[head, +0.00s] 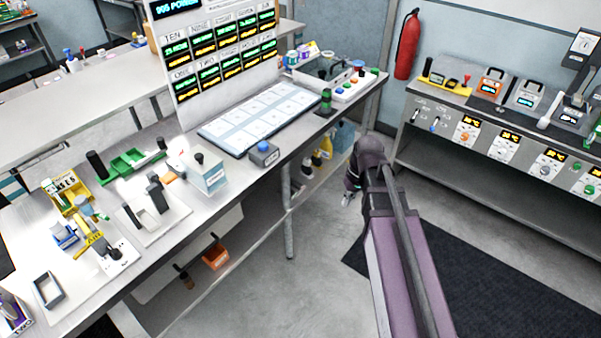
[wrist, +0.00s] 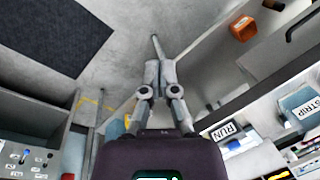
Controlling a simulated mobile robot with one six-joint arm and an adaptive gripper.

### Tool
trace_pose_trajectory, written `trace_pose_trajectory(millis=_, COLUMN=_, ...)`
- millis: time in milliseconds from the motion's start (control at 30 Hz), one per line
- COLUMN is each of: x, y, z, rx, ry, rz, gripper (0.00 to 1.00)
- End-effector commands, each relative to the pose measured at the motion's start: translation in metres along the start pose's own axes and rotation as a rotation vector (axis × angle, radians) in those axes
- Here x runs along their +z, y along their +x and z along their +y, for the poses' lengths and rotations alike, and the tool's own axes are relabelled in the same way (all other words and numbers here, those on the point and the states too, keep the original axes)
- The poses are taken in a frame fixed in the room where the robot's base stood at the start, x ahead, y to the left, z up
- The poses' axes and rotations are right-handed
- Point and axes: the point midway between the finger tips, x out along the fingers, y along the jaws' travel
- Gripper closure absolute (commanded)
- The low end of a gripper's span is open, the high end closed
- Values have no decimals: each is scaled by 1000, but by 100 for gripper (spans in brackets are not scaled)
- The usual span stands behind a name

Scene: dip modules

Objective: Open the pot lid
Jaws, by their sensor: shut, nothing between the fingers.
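A pale, box-like pot (head: 210,178) with a lid and a dark knob (head: 199,158) stands near the front edge of the workbench, left of a blue-buttoned grey box. The lid appears to be on it. In the wrist view, a box marked STRIP (wrist: 302,110) shows at the right edge; I cannot tell whether it is the same pot. My gripper (wrist: 159,66) is shut and empty, pointing down over the floor. In the head view my gripper (head: 349,197) is partly hidden by my arm, beyond the bench's front edge, right of the pot and apart from it.
The workbench (head: 150,275) carries a bright lamp spot, holders, a green tray (head: 135,162) and a panel mat (head: 262,116). An orange bin (head: 215,257) sits on the lower shelf. Another bench (head: 490,185) with instruments stands right.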

Motion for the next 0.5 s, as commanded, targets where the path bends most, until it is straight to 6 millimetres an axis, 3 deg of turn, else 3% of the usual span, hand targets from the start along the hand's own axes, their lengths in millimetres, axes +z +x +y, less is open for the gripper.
trace_pose_trajectory(millis=33, x=29, y=0, z=13, rx=41, ry=63, rz=13, gripper=100)
trace_pose_trajectory(millis=200, x=69, y=-3, z=47, rx=147, ry=223, rz=52, gripper=100)
trace_pose_trajectory(millis=333, x=82, y=-4, z=58, rx=184, ry=277, rz=65, gripper=100)
trace_pose_trajectory(millis=500, x=83, y=-5, z=62, rx=193, ry=290, rz=69, gripper=100)
